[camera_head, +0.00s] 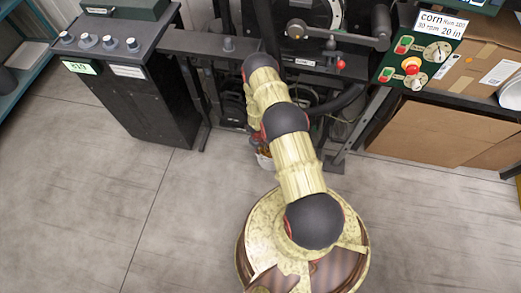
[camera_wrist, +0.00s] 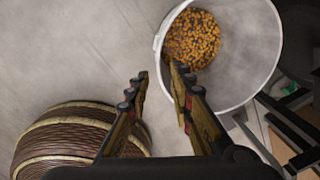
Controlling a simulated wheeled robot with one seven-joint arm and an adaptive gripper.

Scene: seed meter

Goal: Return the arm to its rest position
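Orange-yellow kernels (camera_wrist: 193,40) lie in the bucket.
The dark machine (camera_head: 330,45) with a crank stands beyond the arm. A control box (camera_head: 412,62) with buttons is on its right, near cardboard boxes (camera_head: 440,128). A dark bench (camera_head: 130,75) with knobs stands left. The grey floor (camera_head: 90,190) around my base is clear.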

